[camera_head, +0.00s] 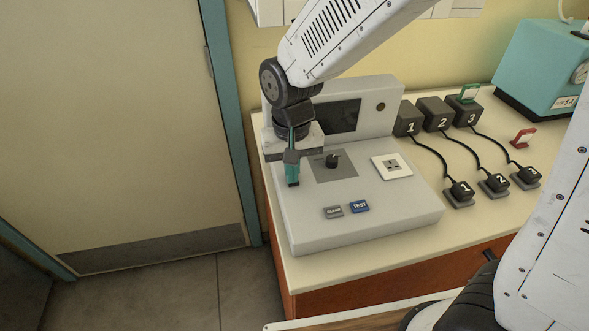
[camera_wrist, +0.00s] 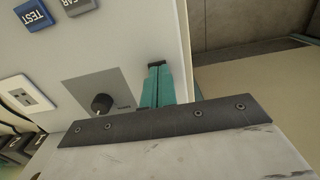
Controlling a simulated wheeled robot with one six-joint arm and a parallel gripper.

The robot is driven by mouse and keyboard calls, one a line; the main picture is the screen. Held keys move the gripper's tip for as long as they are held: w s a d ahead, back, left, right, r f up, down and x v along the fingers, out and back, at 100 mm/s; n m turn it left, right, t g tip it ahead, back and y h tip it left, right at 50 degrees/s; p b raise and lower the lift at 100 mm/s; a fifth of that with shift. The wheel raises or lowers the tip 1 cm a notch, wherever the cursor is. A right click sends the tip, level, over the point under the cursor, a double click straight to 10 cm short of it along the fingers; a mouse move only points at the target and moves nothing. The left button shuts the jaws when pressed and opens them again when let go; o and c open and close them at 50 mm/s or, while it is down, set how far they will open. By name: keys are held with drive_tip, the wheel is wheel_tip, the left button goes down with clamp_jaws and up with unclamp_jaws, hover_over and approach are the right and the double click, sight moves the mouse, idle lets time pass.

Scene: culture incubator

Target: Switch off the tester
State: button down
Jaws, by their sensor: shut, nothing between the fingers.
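The tester (camera_head: 300,228) is a pale grey console on the counter with a dark screen (camera_head: 339,117) on its raised back. A black rotary knob (camera_head: 332,160) sits on a dark grey plate on its sloped top, with a small label beside it. A grey CLEAR button (camera_head: 333,211) and a blue TEST button (camera_head: 359,206) are near its front. My gripper (camera_head: 293,182) is shut and empty, pointing down over the tester's left part, left of the knob. In the wrist view my gripper (camera_wrist: 157,66) is apart from the knob (camera_wrist: 102,103). Whether its tips touch the surface I cannot tell.
A white socket (camera_head: 391,166) is on the tester's right side. Black numbered adapters (camera_head: 436,114) with cables and plugs (camera_head: 493,184) stand to the right. A red-framed tag (camera_head: 523,138) and a teal device (camera_head: 541,66) are farther right. A door (camera_head: 110,120) is at left.

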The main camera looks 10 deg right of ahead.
drive_tip(key=shift+w+f, duration=0.3)
drive_tip(key=shift+w, duration=0.15)
drive_tip(key=shift+w+r, duration=0.1)
drive_tip(key=shift+r, duration=0.15)
wheel_tip(320, 180, up, 14)
idle(0.4)
drive_tip(key=shift+r, duration=0.1)
drive_tip(key=shift+w+g, duration=0.5)
drive_tip(key=shift+g, duration=0.1)
drive_tip(key=f, duration=0.4)
drive_tip(key=s+f, duration=0.1)
drive_tip(key=f, duration=0.8)
drive_tip(key=shift+s+d+f, duration=0.1)
drive_tip(key=shift+s+f, duration=0.25)
drive_tip(key=shift+f, duration=0.05)
